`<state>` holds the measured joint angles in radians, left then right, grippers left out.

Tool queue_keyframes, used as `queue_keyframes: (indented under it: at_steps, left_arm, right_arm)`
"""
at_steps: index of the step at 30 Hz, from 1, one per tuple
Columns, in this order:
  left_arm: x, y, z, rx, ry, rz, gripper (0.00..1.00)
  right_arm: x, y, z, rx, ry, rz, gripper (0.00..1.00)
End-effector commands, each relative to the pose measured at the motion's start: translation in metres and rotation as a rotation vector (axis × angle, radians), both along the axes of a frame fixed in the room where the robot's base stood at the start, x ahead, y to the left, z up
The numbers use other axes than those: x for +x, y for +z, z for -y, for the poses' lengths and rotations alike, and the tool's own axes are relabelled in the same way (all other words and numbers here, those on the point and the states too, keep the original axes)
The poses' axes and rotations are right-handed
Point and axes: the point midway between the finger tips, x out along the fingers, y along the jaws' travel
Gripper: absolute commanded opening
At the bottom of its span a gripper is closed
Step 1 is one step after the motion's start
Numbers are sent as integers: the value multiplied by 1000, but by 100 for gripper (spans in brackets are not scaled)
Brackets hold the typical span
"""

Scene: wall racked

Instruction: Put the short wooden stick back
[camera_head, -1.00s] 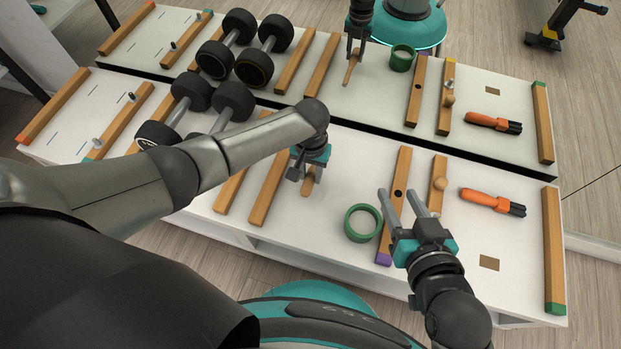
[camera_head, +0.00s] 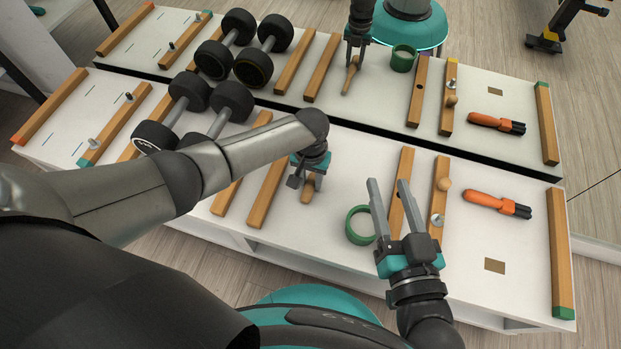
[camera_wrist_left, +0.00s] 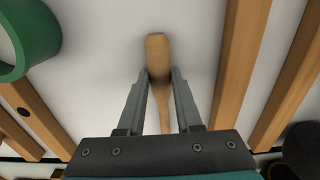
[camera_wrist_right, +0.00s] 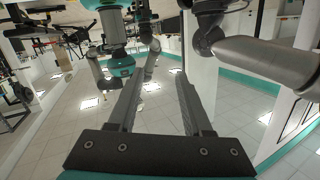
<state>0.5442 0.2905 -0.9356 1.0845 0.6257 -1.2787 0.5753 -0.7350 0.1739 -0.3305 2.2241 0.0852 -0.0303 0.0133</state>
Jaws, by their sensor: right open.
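The short wooden stick (camera_head: 309,188) is a tapered brown piece, wider at one end, at the white board's middle. In the left wrist view the stick (camera_wrist_left: 157,52) lies between the fingers of my left gripper (camera_wrist_left: 160,76), which look closed against its sides. In the head view my left gripper (camera_head: 306,178) points down over the stick and hides part of it. Whether the stick touches the board is unclear. My right gripper (camera_head: 388,186) is open and empty, above the board beside the green ring. Its wrist view shows nothing between its fingers (camera_wrist_right: 160,75).
The white board (camera_head: 340,178) holds wooden bars (camera_head: 268,190), a green ring (camera_head: 361,224), a round knob (camera_head: 443,184), an orange-handled tool (camera_head: 485,199) and dumbbells (camera_head: 231,101). A mirror behind repeats them.

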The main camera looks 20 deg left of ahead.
Motion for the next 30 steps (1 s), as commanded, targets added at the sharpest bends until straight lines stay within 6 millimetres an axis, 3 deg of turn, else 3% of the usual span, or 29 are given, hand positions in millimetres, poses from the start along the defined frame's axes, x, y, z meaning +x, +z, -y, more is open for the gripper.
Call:
queue_keyframes:
  at_steps: [1,8,20,30]
  left_arm:
    - [0,-1,0,0,0,0,38]
    - [0,-1,0,0,0,-1,64]
    - [-1,3,0,0,0,-1,64]
    - [-1,18,0,0,0,-1,64]
  right_arm:
    - [0,0,0,2,-1,1,50]
    - [0,0,0,1,0,1,50]
    - [1,-1,1,-15,2,-20,50]
    - [7,-11,13,-115,4,-173,50]
